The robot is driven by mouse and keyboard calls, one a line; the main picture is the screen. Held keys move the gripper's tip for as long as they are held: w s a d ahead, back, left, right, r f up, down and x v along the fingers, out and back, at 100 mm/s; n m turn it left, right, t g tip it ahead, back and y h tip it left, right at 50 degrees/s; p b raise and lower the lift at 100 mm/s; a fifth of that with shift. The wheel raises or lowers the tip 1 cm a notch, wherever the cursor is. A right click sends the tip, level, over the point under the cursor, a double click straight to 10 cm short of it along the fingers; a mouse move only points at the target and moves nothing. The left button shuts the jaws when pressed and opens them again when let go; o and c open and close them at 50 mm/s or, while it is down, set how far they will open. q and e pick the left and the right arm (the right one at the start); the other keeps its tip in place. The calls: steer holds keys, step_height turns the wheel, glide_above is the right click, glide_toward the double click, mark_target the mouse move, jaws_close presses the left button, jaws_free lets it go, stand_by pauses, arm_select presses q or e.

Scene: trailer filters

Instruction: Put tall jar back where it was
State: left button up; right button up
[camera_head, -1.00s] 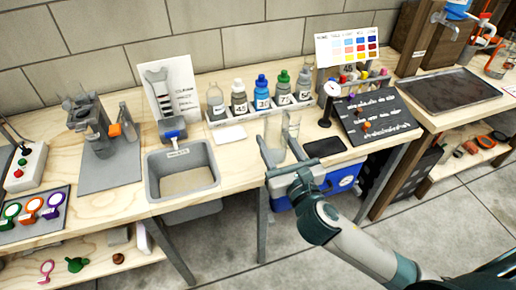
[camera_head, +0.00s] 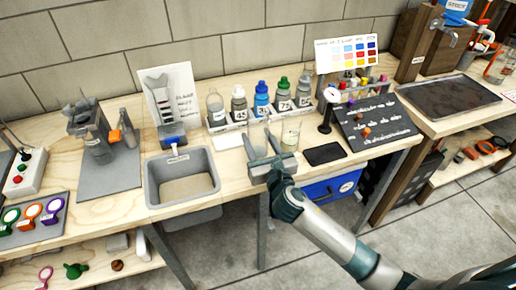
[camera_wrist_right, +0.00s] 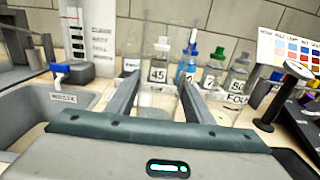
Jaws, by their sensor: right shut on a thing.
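A clear, see-through tall jar (camera_head: 258,135) stands out only faintly between the fingers of my right gripper (camera_head: 262,150), at the front of the wooden table. My right gripper is shut on it. In the right wrist view the jar (camera_wrist_right: 158,100) shows upright between the two grey fingers (camera_wrist_right: 158,95). Its base is hidden, so I cannot tell whether it touches the table. My left gripper is not in view.
Another glass vessel (camera_head: 290,134) stands close to the jar's right. The waste basin (camera_head: 152,188) is left; a black pad (camera_head: 324,154) and dial gauge (camera_head: 326,118) are right.

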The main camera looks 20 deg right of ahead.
mark_target(261, 155)
steer(key=shift+f, duration=0.3)
step_height(261, 155, down, 3)
steer(key=shift+f+b, duration=0.2)
steer(key=shift+b, duration=0.15)
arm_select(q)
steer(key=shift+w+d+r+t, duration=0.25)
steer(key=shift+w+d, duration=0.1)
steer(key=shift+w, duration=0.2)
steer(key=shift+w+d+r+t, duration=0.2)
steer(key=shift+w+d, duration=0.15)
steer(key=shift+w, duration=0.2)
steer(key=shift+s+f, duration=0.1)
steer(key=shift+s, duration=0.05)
arm_select(e)
steer(key=shift+f, duration=0.15)
steer(key=o, duration=1.2)
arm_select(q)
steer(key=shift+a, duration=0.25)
